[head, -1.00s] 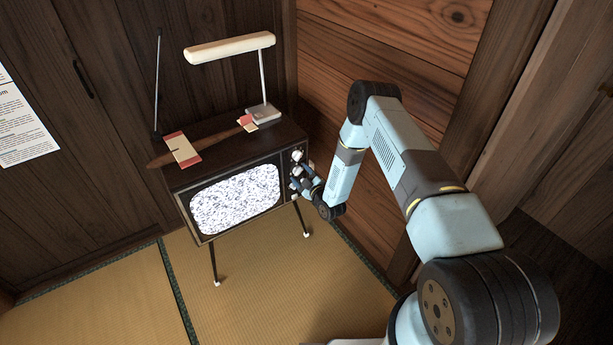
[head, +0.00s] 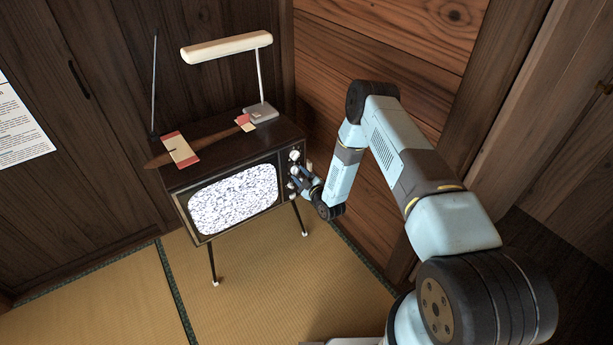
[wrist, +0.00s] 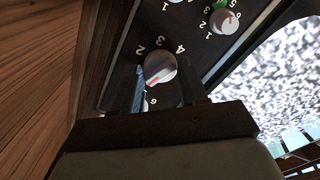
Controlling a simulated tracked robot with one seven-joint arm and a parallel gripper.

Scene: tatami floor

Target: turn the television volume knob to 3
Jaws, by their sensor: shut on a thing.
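The television (head: 235,200) stands on thin legs, its screen full of static and its control panel (head: 293,172) on the right side of its front. In the wrist view a round light-grey knob (wrist: 160,67) with a red pointer line has the numbers 2, 3 and 4 around its upper side. The red line runs toward the lower left, and I cannot tell exactly which number it marks. My gripper (head: 302,180) is at the panel, its two fingers (wrist: 165,90) on either side of this knob and shut on it. The lower part of the dial is partly hidden by my gripper.
A second numbered knob (wrist: 224,21) with a green mark sits beside the held one. A lamp (head: 227,47) and a red-and-cream object (head: 181,150) are on the television top. A wooden wall (head: 380,50) is close on the right. Tatami (head: 100,300) is clear in front.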

